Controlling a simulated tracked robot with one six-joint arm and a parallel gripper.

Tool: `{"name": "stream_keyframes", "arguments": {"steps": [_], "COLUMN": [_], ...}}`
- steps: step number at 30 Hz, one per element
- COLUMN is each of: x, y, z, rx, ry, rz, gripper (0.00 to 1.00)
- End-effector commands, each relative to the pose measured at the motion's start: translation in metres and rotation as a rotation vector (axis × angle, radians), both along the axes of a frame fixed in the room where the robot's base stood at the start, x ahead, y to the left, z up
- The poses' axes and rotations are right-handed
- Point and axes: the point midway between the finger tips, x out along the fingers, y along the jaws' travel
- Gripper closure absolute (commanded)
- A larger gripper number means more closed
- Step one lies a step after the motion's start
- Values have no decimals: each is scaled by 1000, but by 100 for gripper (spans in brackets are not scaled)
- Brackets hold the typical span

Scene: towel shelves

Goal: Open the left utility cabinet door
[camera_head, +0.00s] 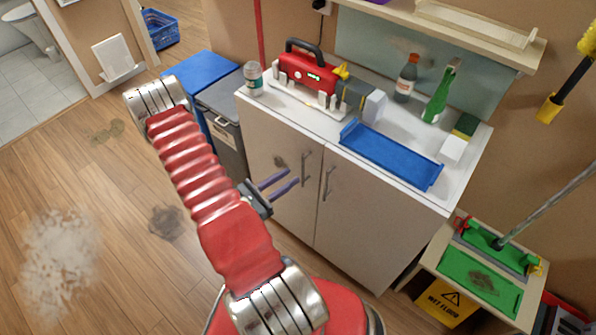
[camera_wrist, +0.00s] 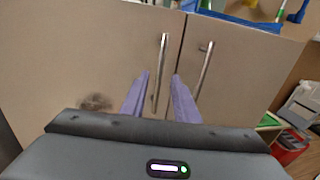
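The utility cabinet (camera_head: 389,207) is white-topped with two beige-grey doors, both closed. The left door (camera_head: 262,152) carries a vertical metal bar handle (camera_head: 305,168) near the middle seam and a dark smudge. The right door (camera_head: 350,225) has a similar handle (camera_head: 328,182). The right handle (camera_wrist: 205,68) lies right of the fingers.
A low stand with a green tray (camera_head: 480,285) is at right. The floor at left is open, with stains.

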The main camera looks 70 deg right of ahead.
Motion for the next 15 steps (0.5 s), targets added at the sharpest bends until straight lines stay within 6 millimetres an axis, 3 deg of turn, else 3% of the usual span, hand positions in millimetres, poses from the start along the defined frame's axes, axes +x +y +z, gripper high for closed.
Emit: {"name": "stream_keyframes", "arguments": {"steps": [15], "x": [-27], "y": [-38], "z": [0], "rx": [-1], "ry": [-1], "rz": [-2], "gripper": [72]}}
